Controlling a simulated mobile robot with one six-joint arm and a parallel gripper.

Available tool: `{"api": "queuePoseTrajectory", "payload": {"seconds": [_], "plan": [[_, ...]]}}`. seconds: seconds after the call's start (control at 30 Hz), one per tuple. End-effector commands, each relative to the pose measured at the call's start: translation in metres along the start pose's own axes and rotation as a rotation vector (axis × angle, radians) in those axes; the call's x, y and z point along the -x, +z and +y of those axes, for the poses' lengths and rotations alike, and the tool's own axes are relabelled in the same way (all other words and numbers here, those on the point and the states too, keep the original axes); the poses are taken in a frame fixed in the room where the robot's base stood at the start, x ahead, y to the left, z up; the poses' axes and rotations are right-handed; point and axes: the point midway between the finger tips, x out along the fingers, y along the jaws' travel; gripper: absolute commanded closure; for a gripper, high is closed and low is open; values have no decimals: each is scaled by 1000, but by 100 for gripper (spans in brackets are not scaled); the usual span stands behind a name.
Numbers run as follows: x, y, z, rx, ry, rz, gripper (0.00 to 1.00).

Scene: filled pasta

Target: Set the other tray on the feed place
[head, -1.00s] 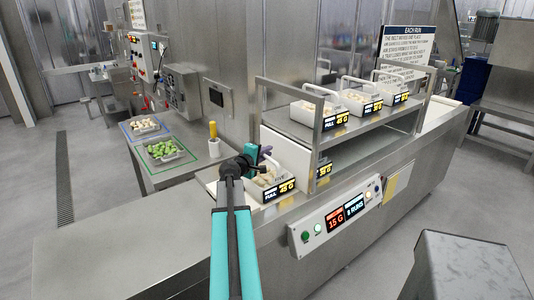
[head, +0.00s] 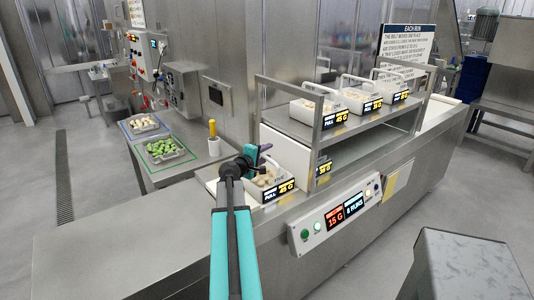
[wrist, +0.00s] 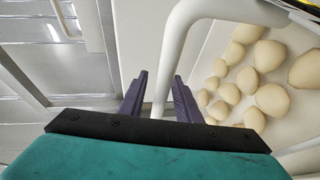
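My gripper (wrist: 160,92) is open, its two purple fingers on either side of a white tray handle (wrist: 174,60) in the wrist view. The handle belongs to a white tray (wrist: 300,115) of pale filled pasta. In the head view my gripper (head: 262,158) is over this tray, labelled FULL 45 G (head: 279,192), at the near left end of the conveyor. I cannot tell whether the fingers touch the handle. On the side table stand a tray of green pasta (head: 166,150) in a green outline and a tray of pale pasta (head: 144,124) in a blue outline.
Several labelled trays (head: 312,110) stand on the raised shelf (head: 300,130) right of my gripper. A shelf post (head: 314,160) is close on that side. A white holder (head: 214,147) with a yellow-handled tool stands behind. The conveyor's front left surface (head: 110,245) is clear.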

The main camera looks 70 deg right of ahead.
Motion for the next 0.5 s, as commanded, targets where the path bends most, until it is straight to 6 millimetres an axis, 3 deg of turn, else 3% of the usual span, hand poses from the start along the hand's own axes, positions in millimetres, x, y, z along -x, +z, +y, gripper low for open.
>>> {"api": "queuePoseTrajectory", "payload": {"seconds": [0.27, 0.5], "plan": [[2, 0, 3, 0, 0, 0, 69], [24, 0, 1, -1, 0, 2, 69]]}}
